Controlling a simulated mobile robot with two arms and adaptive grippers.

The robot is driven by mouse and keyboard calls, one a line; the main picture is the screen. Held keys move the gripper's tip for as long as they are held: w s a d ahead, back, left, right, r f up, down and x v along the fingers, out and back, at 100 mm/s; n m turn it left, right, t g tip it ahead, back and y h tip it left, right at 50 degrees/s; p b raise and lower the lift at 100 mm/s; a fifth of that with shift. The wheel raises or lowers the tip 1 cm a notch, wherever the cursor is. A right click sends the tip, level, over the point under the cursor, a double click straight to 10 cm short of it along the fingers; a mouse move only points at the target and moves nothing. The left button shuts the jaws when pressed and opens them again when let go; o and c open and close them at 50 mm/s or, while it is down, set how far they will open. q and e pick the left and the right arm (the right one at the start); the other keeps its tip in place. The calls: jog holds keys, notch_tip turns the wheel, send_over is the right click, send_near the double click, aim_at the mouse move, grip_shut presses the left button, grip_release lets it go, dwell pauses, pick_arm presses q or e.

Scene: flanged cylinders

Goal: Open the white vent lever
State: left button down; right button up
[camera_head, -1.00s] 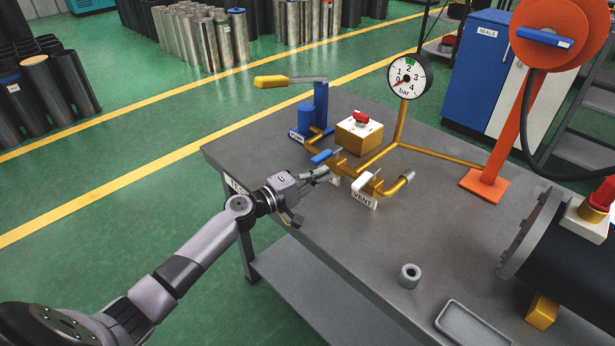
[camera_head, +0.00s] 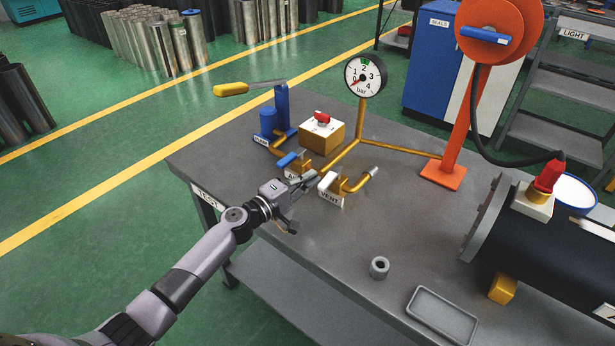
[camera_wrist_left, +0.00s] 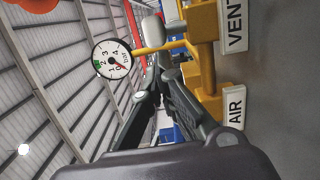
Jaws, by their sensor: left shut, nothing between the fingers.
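The white vent lever (camera_head: 327,181) is on the brass valve behind the VENT label (camera_head: 330,199) on the grey bench. In the left wrist view the lever (camera_wrist_left: 152,28) shows as a rounded white end just beyond the fingertips. My left gripper (camera_head: 313,177) is shut and empty, just left of the lever in the head view; it also shows in the wrist view (camera_wrist_left: 158,68). I cannot tell whether its fingertips touch the lever. The fingers partly hide the pipework behind them. My right gripper is not in view.
The blue air lever (camera_head: 287,160) is close behind my left gripper. A round gauge (camera_head: 365,77) stands on a brass pipe, its needle near 0. A red-knobbed brass block (camera_head: 322,131), a grey ring (camera_head: 379,267) and a tray (camera_head: 442,315) are on the bench. A black flanged cylinder (camera_head: 540,235) lies at right.

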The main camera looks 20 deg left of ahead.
pick_arm(q)
jog(key=shift+s+d+n+y+p, duration=0.15)
jog(key=shift+d+n+y+p, duration=0.15)
jog(key=shift+y, duration=0.1)
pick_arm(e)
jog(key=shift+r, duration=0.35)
